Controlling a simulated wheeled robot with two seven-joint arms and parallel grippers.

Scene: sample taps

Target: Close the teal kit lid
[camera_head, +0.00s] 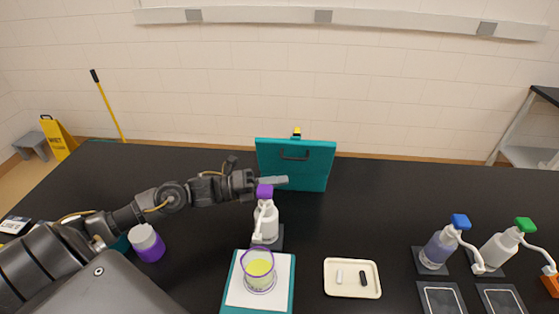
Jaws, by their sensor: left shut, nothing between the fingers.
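The teal kit lid (315,174) stands upright near the back middle of the black table, with a dark handle on its face. I cannot make out the kit's body apart from it. My left gripper (283,181) is shut and empty. Its fingertips overlap the lower left part of the teal panel in the picture. I cannot tell whether they touch it. My right gripper does not show.
A purple-topped pump bottle (266,222) stands just below my left gripper. A beaker of yellow liquid (259,271) sits on a teal-edged board. A cream tray (352,291), a blue-topped bottle (440,248) and a green-topped bottle (499,250) stand rightward. The back right table is clear.

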